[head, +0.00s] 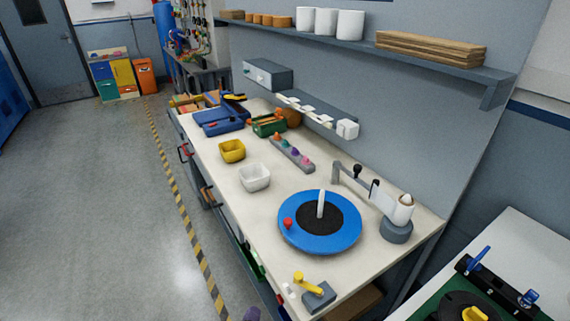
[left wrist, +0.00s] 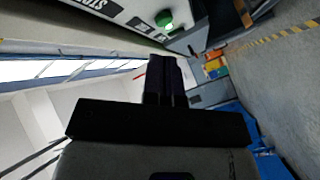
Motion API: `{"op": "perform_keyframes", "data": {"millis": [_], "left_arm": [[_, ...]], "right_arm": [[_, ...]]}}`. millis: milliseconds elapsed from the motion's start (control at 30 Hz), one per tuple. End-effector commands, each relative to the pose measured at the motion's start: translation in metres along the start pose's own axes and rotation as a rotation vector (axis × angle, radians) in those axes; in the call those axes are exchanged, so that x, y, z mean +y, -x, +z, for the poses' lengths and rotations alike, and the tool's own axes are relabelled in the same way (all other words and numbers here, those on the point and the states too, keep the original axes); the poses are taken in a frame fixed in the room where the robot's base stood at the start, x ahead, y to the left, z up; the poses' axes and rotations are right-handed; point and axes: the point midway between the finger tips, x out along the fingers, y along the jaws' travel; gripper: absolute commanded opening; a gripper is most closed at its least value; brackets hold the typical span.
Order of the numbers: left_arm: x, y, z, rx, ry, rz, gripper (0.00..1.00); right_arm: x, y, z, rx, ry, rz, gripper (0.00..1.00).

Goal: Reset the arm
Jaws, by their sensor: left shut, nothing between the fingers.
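My left gripper (left wrist: 165,68) shows in the left wrist view, its dark fingers together with nothing between them. It is away from the bench, with the floor and room behind it. I cannot make it out clearly in the head view. A pale jointed arm (head: 362,182) stands on the right part of the bench in the head view, running from a grey post to a white cone-shaped part (head: 402,210) on a dark round base (head: 396,231). A blue disc (head: 290,239) with a black centre, a white upright and a red knob lies left of it. My right gripper is not in view.
The bench (head: 215,205) also holds a white bin (head: 254,177), a yellow bin (head: 232,151), a strip of coloured knobs (head: 292,153) and a yellow-handled lever (head: 308,285). A shelf (head: 400,57) runs above. Open floor (head: 90,210) lies to the left.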

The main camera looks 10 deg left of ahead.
Motion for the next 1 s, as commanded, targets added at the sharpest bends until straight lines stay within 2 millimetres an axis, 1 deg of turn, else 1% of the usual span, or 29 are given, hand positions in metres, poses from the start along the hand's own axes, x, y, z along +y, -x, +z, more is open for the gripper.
{"op": "perform_keyframes", "data": {"millis": [100,167,267,300,400,467,533,567,633,667,700,767,800,867,900,967,1000], "left_arm": [[-0.001,0.0,0.001,-0.006,-0.044,-0.005,0.0],[-0.006,0.0,0.009,-0.054,-0.092,-0.038,0.0],[-0.022,0.004,0.028,-0.186,-0.184,-0.119,0.0],[-0.028,0.007,0.036,-0.254,-0.226,-0.155,0.0],[-0.029,0.013,0.041,-0.406,-0.337,-0.217,0.0],[-0.023,0.018,0.037,-0.485,-0.401,-0.24,0.0],[-0.012,0.025,0.026,-0.567,-0.472,-0.259,0.0],[-0.007,0.029,0.02,-0.598,-0.503,-0.265,0.0],[0.007,0.039,0.001,-0.663,-0.576,-0.279,0.0],[0.012,0.046,-0.008,-0.691,-0.606,-0.287,0.0],[0.018,0.057,-0.019,-0.727,-0.644,-0.298,0.0],[0.025,0.081,-0.036,-0.783,-0.696,-0.318,0.0],[0.029,0.099,-0.045,-0.815,-0.724,-0.333,0.0],[0.033,0.128,-0.057,-0.854,-0.755,-0.356,0.0],[0.035,0.146,-0.064,-0.872,-0.768,-0.369,0.0],[0.037,0.172,-0.072,-0.887,-0.78,-0.388,0.0],[0.038,0.188,-0.077,-0.89,-0.787,-0.398,0.0]], "right_arm": [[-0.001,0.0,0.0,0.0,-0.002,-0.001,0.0],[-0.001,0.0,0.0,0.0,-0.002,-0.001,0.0],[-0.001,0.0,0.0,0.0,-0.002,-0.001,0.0],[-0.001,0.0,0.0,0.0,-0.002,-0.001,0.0],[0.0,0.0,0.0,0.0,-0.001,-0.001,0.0],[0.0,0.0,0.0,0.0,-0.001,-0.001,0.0],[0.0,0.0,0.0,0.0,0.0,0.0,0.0],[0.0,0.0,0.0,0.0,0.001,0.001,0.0],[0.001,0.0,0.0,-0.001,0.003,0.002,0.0],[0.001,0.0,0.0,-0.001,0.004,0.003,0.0],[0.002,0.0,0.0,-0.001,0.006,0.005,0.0],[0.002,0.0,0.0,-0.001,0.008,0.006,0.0],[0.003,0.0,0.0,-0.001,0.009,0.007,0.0],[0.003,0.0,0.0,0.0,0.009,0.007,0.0],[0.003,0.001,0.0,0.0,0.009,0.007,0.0],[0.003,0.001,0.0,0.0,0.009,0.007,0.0],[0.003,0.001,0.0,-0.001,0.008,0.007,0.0]]}}
